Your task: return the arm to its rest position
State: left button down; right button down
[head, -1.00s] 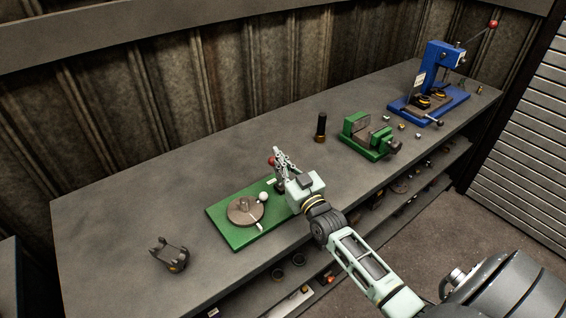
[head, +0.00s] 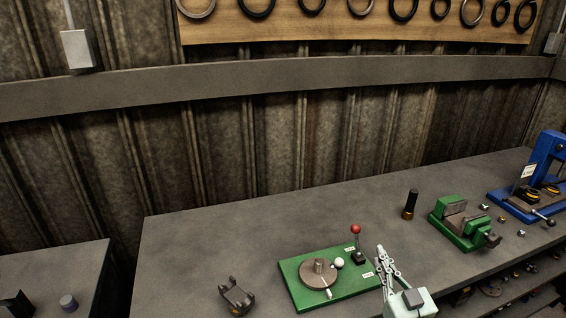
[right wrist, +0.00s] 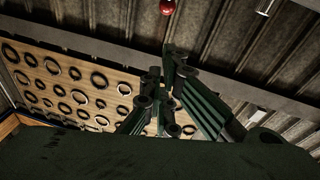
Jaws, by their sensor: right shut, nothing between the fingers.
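My right gripper (head: 380,249) is shut and empty. It points up beside the right end of a green base plate (head: 299,293) on the bench. The plate carries a round grey-brown disc (head: 309,275), a white ball (head: 339,262) and a lever with a red knob (head: 356,229). The gripper is just right of the lever, apparently apart from it. In the right wrist view the dark fingers (right wrist: 168,62) come together, and a red ball (right wrist: 166,6) shows past them at the top edge. My left gripper is not in view.
A dark pronged part (head: 238,298) lies left of the plate. A black cylinder (head: 410,203), a green vise (head: 462,226) and a blue press (head: 545,175) stand to the right. A side table (head: 60,268) is at left. The bench's (head: 210,240) back left is clear. Rings hang on a wall board (head: 330,22).

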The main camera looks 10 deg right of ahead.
jog(key=s+a+f+g, duration=0.1)
jog(key=a+f, duration=0.1)
jog(key=s+a+f+g+y, duration=0.1)
jog(key=a+f+g, duration=0.1)
jog(key=a+f, duration=0.1)
jog(key=s+a+f+n+g+y, duration=0.1)
jog(key=a+f, duration=0.1)
jog(key=a, duration=0.1)
jog(key=shift+s+a+f+g, duration=0.15)
jog(key=shift+s+f+g, duration=0.05)
jog(key=shift+g, duration=0.2)
jog(key=s+a+f+g, duration=0.2)
jog(key=s+f+g, duration=0.15)
jog(key=s, duration=0.45)
jog(key=s+a+f+g, duration=0.2)
jog(key=s+a+g, duration=0.15)
jog(key=s, duration=0.35)
jog(key=s+a+f+g, duration=0.2)
jog(key=s+g, duration=0.2)
jog(key=s, duration=0.4)
notch_tip(320, 180, down, 28)
jog(key=s+g, duration=0.2)
jog(key=s+d+f+h, duration=0.1)
jog(key=s+d+f, duration=0.2)
jog(key=s+f, duration=1.1)
jog(key=shift+s+f+n+g+b, duration=0.3)
jog(key=shift+s+f+g+b, duration=0.1)
jog(key=shift+s, duration=0.8)
